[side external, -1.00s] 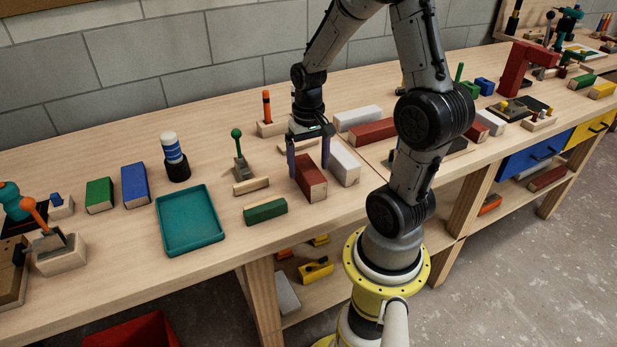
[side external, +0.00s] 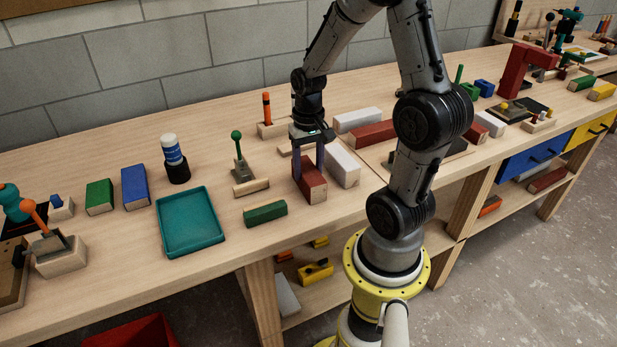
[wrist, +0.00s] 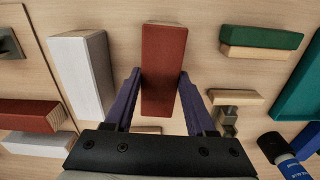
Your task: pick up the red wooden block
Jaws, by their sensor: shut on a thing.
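The red wooden block (side external: 313,184) is a brown-red bar resting on the workbench in front of my arm. My gripper (side external: 308,164) is over its far end, pointing down, with its purple fingers shut on the block's two long sides. In the wrist view, the red block (wrist: 164,62) lies between the fingers of my gripper (wrist: 160,88), and its near end reaches down towards the palm. The block's underside is hidden, and I see no clear gap between it and the bench.
A white block (side external: 343,166) stands close on the block's right. A green block (side external: 265,212) and a teal tray (side external: 191,246) are to the left. Another red block (side external: 374,133) and a white one (side external: 357,119) lie behind. Bare bench lies in front.

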